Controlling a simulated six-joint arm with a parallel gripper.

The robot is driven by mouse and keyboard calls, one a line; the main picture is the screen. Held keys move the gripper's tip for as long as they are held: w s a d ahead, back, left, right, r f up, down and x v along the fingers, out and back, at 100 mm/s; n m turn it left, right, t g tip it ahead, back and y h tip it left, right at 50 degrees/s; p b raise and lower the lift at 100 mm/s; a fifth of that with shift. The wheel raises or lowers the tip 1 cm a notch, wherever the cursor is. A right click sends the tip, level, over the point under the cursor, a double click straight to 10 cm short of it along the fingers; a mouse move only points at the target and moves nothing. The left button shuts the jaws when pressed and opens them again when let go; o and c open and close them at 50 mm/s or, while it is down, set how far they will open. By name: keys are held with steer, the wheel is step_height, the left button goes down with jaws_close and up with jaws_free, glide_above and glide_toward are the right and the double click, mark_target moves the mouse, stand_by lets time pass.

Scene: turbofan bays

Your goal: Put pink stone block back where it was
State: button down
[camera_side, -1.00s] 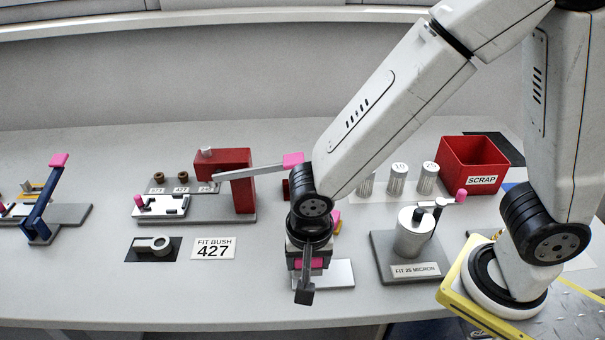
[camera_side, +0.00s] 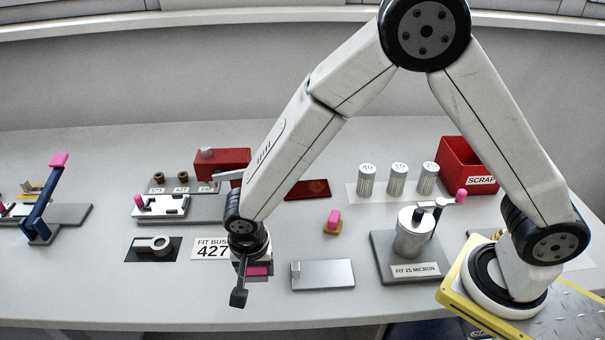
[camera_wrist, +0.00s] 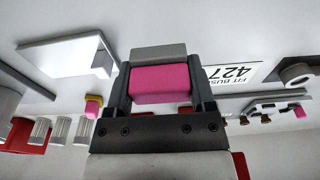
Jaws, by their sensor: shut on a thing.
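My gripper (camera_side: 248,278) is shut on a pink block with a grey end, the pink stone block (camera_wrist: 160,85). In the wrist view the block fills the space between the two dark fingers. In the side view the block's pink face (camera_side: 258,271) shows between the fingers, partly hidden by one finger. The gripper is near the front of the bench, just in front of the "FIT BUSH 427" card (camera_side: 209,248). It seems to be above the bench top; the exact height is unclear.
A grey plate with a small raised piece (camera_side: 325,275) lies to the right. Behind it stand a pink-topped yellow block (camera_side: 333,222) and a dark red pad (camera_side: 308,190). A filter fixture (camera_side: 411,240), several metal cylinders (camera_side: 397,180) and a red scrap bin (camera_side: 462,160) are further right.

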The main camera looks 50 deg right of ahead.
mark_target(252, 288)
steer(key=shift+w+a+f, duration=0.25)
steer(key=shift+w+f, duration=0.25)
steer(key=shift+f, duration=0.1)
steer(key=shift+w+f, duration=0.2)
steer(key=shift+f, duration=0.1)
steer(key=shift+a+f, duration=0.1)
steer(key=shift+f, duration=1.45)
jaws_free()
steer(key=shift+f, duration=0.15)
steer(key=shift+r, duration=0.2)
steer(key=shift+s+a+r, duration=0.15)
steer(key=shift+r, duration=1.85)
steer(key=shift+s+a+r, duration=0.2)
steer(key=shift+r, duration=1.75)
steer(key=shift+s+a+r, duration=0.15)
steer(key=shift+r, duration=1.85)
